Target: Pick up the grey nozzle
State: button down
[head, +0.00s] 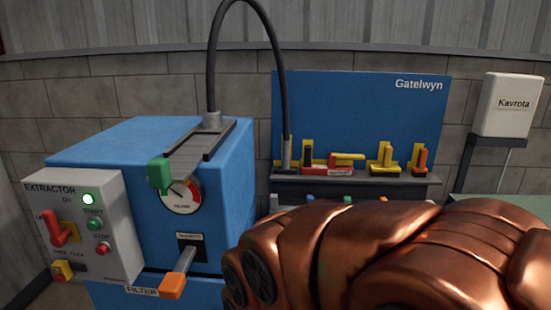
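The grey nozzle (287,155) appears as a narrow grey piece at the lower end of a dark hose (268,40). It stands upright at the left end of the tool shelf (355,180), beside yellow parts. The hose arches up and over from a grey fitting (211,121) on top of the blue extractor (125,145). My copper-coloured arm fills the lower right, in front of the shelf's lower area. My gripper's fingers do not show, so its hold is hidden.
A green-handled slide (160,174) and orange filter handle (172,286) stick out from the extractor. Red and yellow tools (385,160) stand on the shelf. A white Kavrota box (511,104) is at right.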

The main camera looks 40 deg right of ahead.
aim_at(285, 168)
jog(key=z, duration=1.1)
